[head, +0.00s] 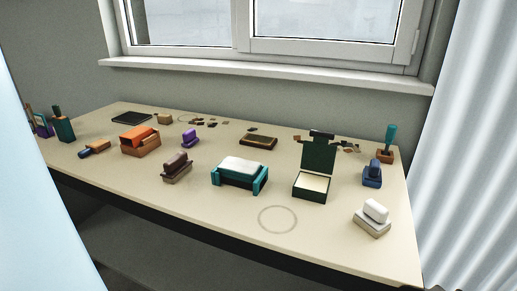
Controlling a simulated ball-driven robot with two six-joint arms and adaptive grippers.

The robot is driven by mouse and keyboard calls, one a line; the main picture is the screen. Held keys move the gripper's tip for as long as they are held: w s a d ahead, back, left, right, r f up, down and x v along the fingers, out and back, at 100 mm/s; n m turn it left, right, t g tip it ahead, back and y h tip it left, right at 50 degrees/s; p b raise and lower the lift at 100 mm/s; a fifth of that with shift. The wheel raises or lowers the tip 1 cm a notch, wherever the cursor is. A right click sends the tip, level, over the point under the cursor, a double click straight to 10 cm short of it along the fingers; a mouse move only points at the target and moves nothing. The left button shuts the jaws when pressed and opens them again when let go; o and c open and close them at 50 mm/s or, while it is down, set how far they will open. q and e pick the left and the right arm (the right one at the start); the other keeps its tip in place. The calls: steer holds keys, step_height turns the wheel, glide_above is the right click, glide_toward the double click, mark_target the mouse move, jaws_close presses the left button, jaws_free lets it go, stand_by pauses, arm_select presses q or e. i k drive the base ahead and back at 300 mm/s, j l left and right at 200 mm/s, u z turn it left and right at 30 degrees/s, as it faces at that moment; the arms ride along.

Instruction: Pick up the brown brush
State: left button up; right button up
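A brown brush-like block (176,168) stands on the table (330,242), left of the middle in the head view. It has a rounded dark brown top over a wider, paler brown lower part. It lies between an orange box and a white-topped teal stand, apart from both. Neither of my grippers shows in the head view.
Around it are the orange box (140,144), a small purple block (190,140) behind, and the teal stand (255,182) to the right. A dark green open box (313,186), blue block (372,176) and white block (376,211) stand farther right. The front right is mostly clear.

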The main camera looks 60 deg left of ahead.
mark_target(177, 167)
steer(key=u, duration=2.35)
steer(key=i+l+z, duration=0.15)
